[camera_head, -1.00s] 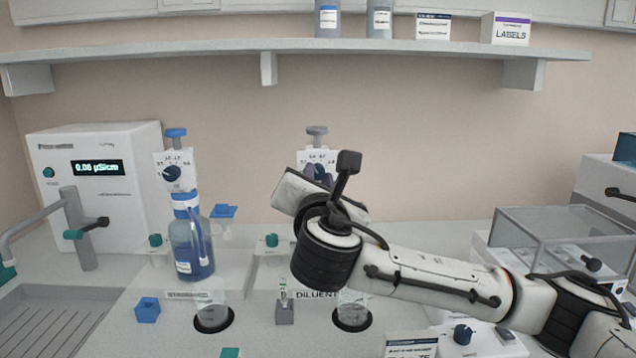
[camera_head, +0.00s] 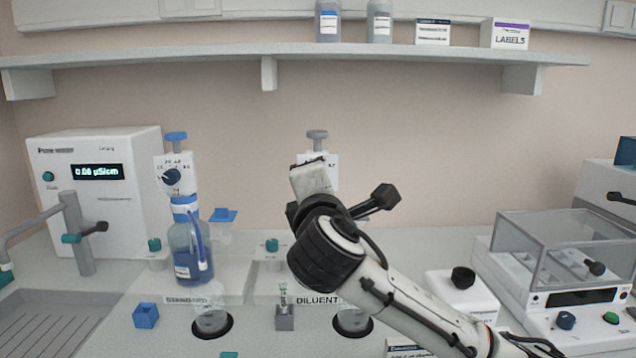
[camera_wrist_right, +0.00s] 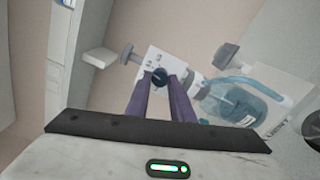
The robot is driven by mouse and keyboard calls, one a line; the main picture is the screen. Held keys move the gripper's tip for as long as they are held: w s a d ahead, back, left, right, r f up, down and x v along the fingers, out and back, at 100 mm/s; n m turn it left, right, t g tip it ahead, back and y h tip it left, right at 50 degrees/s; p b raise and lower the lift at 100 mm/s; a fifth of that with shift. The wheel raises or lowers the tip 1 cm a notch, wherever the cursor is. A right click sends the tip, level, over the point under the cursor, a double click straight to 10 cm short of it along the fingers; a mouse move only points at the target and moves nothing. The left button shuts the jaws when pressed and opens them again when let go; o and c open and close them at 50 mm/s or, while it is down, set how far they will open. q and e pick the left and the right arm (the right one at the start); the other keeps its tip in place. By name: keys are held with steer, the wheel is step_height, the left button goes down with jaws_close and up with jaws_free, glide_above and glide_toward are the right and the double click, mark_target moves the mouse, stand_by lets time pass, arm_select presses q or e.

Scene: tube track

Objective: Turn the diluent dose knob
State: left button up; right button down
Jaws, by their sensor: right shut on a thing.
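The diluent dispenser stands behind my right arm in the head view, with its grey plunger top (camera_head: 317,138) and the upper edge of its white dial plate (camera_head: 330,162) showing. Its bottle is hidden there, behind the DILUENT label (camera_head: 317,300). In the right wrist view the dark dose knob (camera_wrist_right: 159,77) sits on the white dial plate, with the blue-tinted bottle (camera_wrist_right: 236,104) beside it. My right gripper (camera_wrist_right: 161,84) has its two purple fingers shut on the knob, one on each side. In the head view the gripper's fingers are hidden behind its body. My left gripper is not in view.
A second dispenser with a blue bottle (camera_head: 190,247) stands to the left, its own dark knob (camera_head: 172,177) facing forward. A conductivity meter (camera_head: 95,190) is at far left and a glass-sided balance (camera_head: 560,260) at right. A shelf (camera_head: 400,52) runs above.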

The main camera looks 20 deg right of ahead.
stand_by(0.4)
steer(key=c, duration=1.5)
jaws_free()
steer(key=shift+c, duration=0.2)
steer(key=v, duration=1)
steer(key=shift+s+b, duration=0.2)
steer(key=shift+b, duration=0.2)
